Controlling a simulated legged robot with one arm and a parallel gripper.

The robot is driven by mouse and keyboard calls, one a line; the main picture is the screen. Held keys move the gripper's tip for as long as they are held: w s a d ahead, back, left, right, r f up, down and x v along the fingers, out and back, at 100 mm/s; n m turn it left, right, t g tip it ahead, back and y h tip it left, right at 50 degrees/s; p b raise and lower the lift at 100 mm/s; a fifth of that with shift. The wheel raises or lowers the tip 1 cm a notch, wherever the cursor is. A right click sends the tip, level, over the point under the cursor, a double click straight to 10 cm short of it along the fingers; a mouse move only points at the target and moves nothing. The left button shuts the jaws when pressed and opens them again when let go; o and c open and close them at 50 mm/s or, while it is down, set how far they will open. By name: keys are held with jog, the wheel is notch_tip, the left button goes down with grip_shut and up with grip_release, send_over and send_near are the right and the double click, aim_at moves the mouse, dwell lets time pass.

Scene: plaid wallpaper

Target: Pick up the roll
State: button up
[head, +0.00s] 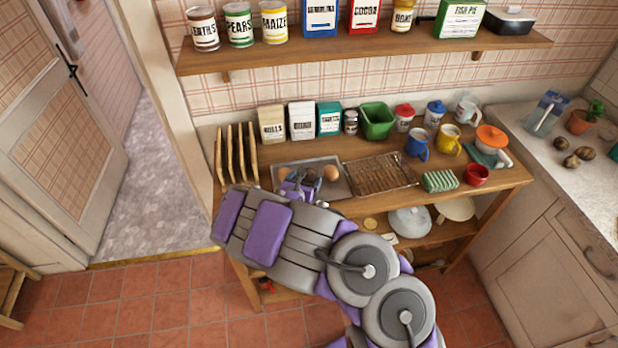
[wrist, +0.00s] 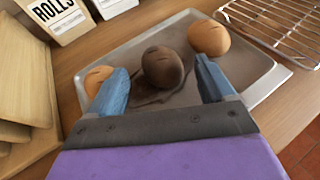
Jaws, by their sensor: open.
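A metal tray (wrist: 262,75) lies on the wooden table and holds three rolls. In the wrist view a dark brown roll (wrist: 162,67) sits in the middle of the tray, with a dark stain beside it. A light brown roll (wrist: 208,37) is at its upper right, and another light roll (wrist: 98,79) is at the left, partly hidden by my left finger. My gripper (wrist: 158,84) is open, with one blue finger on each side of the dark roll and gaps between. In the head view my gripper (head: 299,187) is over the tray's front part.
A wire rack (head: 380,174) lies right of the tray. A wooden rack (head: 236,155) stands at the left. Behind are boxes, including one marked rolls (head: 272,124), and a green container (head: 377,121). Cups stand at the right. A shelf (head: 370,48) with tins hangs above.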

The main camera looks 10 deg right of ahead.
aim_at(307, 177)
jog(key=x, duration=0.2)
jog(key=b+x, duration=0.1)
jog(key=shift+w+f, duration=0.35)
jog(key=shift+f, duration=0.05)
jog(key=shift+w+d, duration=0.35)
jog(key=shift+c, duration=0.4)
jog(key=shift+a, duration=0.1)
jog(key=c, duration=1)
jog(key=shift+o, duration=0.2)
jog(key=shift+r, duration=0.1)
jog(key=shift+r, duration=0.5)
notch_tip(307, 177, up, 3)
jog(key=shift+f+p, duration=0.2)
jog(key=shift+p, duration=0.2)
jog(key=s+d+p, duration=0.1)
jog(key=s+p, duration=0.2)
jog(key=s, duration=0.5)
jog(key=s+d+r+p, duration=0.1)
jog(key=s+d+p, duration=0.1)
jog(key=s, duration=0.5)
jog(key=shift+s+p, duration=0.4)
jog(key=shift+p, duration=0.2)
